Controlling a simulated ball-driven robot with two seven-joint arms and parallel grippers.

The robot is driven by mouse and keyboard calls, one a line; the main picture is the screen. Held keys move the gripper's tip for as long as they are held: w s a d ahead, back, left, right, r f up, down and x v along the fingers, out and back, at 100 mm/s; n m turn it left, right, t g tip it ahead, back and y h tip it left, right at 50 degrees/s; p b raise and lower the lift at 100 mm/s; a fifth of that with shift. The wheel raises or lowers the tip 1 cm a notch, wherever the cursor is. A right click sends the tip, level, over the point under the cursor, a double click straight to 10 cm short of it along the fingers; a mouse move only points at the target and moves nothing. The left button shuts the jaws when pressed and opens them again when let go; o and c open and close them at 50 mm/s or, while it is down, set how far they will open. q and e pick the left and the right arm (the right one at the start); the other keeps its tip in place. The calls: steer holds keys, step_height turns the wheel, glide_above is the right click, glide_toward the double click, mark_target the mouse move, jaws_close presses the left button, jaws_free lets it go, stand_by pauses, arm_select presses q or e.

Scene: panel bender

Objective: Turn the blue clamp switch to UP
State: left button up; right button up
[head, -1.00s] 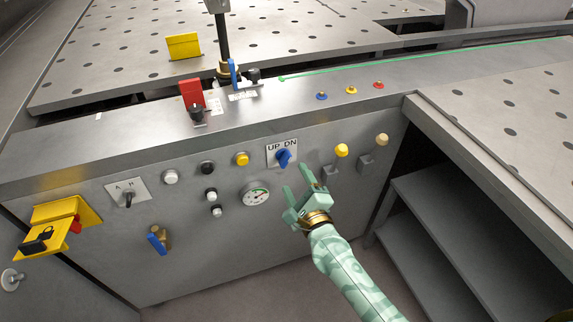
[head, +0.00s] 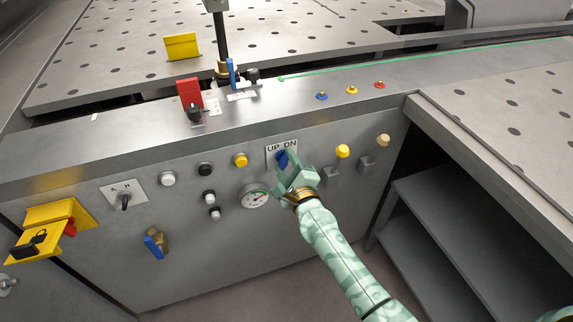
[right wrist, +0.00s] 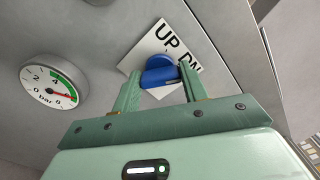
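The blue clamp switch (head: 282,159) sits on a white UP/DN label plate (head: 271,152) on the front of the grey console. In the right wrist view, the switch (right wrist: 160,71) lies between my two fingertips, with the words UP and DN beyond it. My right gripper (head: 289,168) is open around the switch, one finger on each side; in the right wrist view (right wrist: 160,76) the fingers are close to its sides, and I cannot tell if they touch. In the head view the fingers partly hide the switch, and I cannot tell its setting. My left gripper is not in view.
A pressure gauge (head: 255,196) is just left of my right gripper. A yellow button (head: 343,151) and grey blocks (head: 331,176) are to its right. Several other buttons and a selector (head: 124,200) are further left. A grey stepped shelf stands at right.

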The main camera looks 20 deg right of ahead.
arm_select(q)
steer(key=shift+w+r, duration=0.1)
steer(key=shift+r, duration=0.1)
arm_select(e)
steer(key=shift+n, duration=0.4)
steer(key=n+p, duration=0.3)
steer(key=n, duration=0.2)
steer(key=shift+n, duration=0.3)
steer(key=n+p, duration=0.1)
steer(key=n, duration=0.2)
steer(key=shift+f, duration=0.1)
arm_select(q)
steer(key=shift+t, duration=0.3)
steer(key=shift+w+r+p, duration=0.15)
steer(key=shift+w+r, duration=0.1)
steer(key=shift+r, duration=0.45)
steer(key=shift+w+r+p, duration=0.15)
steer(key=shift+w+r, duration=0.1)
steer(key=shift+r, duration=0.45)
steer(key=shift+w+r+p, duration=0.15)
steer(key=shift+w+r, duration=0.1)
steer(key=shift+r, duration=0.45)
arm_select(e)
steer(key=shift+f+n, duration=0.1)
steer(key=shift+n, duration=1.1)
steer(key=shift+s, duration=0.1)
steer(key=o, duration=1)
